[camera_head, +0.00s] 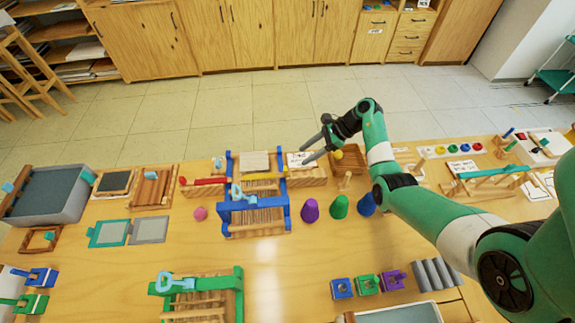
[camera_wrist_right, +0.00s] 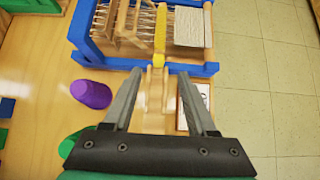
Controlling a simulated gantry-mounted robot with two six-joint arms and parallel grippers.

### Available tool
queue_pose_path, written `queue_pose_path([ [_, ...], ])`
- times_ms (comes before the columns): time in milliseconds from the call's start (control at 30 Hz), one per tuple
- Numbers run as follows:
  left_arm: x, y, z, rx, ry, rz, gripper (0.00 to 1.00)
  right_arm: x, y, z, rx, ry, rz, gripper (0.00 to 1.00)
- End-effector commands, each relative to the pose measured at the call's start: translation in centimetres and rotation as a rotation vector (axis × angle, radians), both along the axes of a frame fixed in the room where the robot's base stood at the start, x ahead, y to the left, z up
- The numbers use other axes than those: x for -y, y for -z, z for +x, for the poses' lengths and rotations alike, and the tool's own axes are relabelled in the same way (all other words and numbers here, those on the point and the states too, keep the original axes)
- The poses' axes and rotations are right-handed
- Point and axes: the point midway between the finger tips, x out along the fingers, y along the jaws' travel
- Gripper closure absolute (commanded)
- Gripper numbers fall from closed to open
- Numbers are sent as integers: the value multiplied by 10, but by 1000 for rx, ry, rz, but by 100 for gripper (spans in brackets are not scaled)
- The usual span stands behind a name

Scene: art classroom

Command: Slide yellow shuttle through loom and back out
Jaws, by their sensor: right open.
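The blue loom (camera_head: 282,212) stands mid-table, with pale warp threads and a white cloth. The yellow shuttle (camera_wrist_right: 160,30) lies lengthwise in the loom, its near end at the blue side bar in the right wrist view; in the head view only a small yellow strip (camera_head: 265,176) of it shows. My right gripper (camera_head: 307,156) is open and empty, above and to the right of the loom. In its wrist view the open fingers (camera_wrist_right: 158,85) straddle a wooden guide in line with the shuttle, apart from the shuttle's end. My left gripper is not in view.
A red shuttle (camera_head: 205,181) lies left of the loom. Purple (camera_head: 310,210), green (camera_head: 339,207) and blue (camera_head: 366,204) cones stand right of the loom. A green loom (camera_head: 238,290) is at the front. Bare table lies between the green loom and the cones.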

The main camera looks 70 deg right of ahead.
Motion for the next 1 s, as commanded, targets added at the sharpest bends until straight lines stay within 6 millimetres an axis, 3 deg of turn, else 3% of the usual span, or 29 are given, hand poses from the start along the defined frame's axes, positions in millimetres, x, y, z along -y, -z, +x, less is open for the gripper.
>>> queue_pose_path([
  [433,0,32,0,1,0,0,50,-32,68,54,-2,-3,2,43],
  [600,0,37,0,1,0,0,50,-38,78,65,-2,-1,1,43],
  [867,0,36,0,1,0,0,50,-39,78,67,-1,-1,0,43],
  [1000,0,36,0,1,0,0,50,-39,78,67,-1,-1,0,64],
])
